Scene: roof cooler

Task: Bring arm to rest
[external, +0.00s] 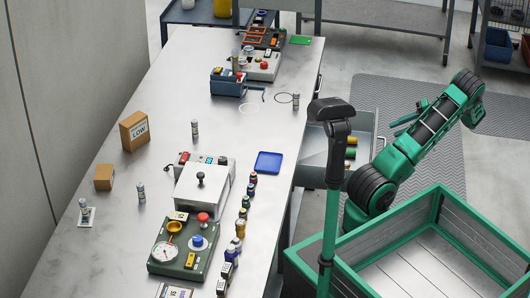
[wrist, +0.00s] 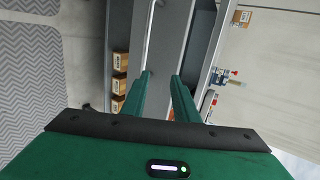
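My green arm with black joint rings stands at the right of the external view, folded beside the workbench (external: 120,215). My gripper (external: 405,124) points left toward the open drawer (external: 371,124) under the bench edge, clear of the bench top. In the wrist view my gripper (wrist: 162,75) shows two green fingers set apart, with nothing between them. The arm partly hides the drawer's right side in the external view.
The bench carries a green gauge panel (external: 168,262), a white lever box (external: 213,192), a blue tray (external: 268,162) and cardboard boxes (external: 134,132). A green-framed cart bed (external: 470,215) is at lower right. Grey matting (external: 385,88) covers open floor behind the arm.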

